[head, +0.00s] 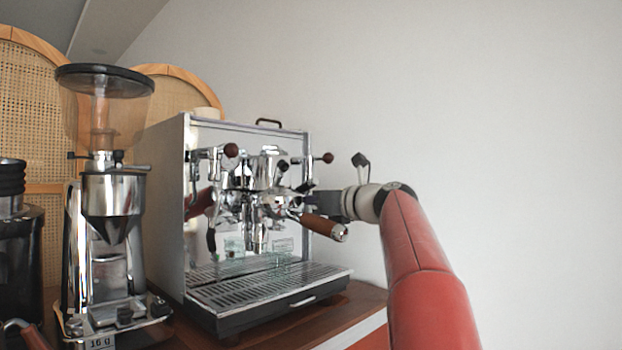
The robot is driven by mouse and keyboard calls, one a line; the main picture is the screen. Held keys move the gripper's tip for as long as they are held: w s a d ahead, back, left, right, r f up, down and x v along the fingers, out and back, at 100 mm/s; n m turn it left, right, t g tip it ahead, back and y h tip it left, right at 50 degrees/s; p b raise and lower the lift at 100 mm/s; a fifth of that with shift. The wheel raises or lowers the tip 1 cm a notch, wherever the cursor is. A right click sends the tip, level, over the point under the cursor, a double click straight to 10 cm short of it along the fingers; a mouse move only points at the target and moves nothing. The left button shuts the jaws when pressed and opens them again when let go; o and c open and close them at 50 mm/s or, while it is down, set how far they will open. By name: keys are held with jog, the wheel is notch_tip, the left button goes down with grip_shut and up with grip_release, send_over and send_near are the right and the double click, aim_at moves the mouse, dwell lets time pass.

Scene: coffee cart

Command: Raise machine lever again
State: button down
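The chrome espresso machine (247,135) stands on the wooden counter, in the middle of the head view. Its group head (269,170) is at the front. A small dark-tipped lever (282,166) shows beside the group head and points up; I cannot tell for sure that it is the task's lever. A portafilter with a wooden handle (323,226) sits under the group and points toward the lower right. My gripper (308,199) reaches in from the right, beside the group head and just above that handle. Its fingertips are small and partly lost against the chrome, so contact and opening are unclear.
Two wooden-knobbed valve handles (231,150) (327,158) stick out from the machine's upper front. The drip tray (262,284) lies below. A grinder (112,200) stands close on the left, with a black appliance (20,255) beyond it. The right side is open before a bare wall.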

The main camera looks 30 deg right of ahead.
jog(key=a+f+b+v, duration=0.1)
jog(key=b+v, duration=0.2)
jog(key=v, duration=0.6)
jog(key=shift+s, duration=0.5)
jog(key=shift+a, duration=0.1)
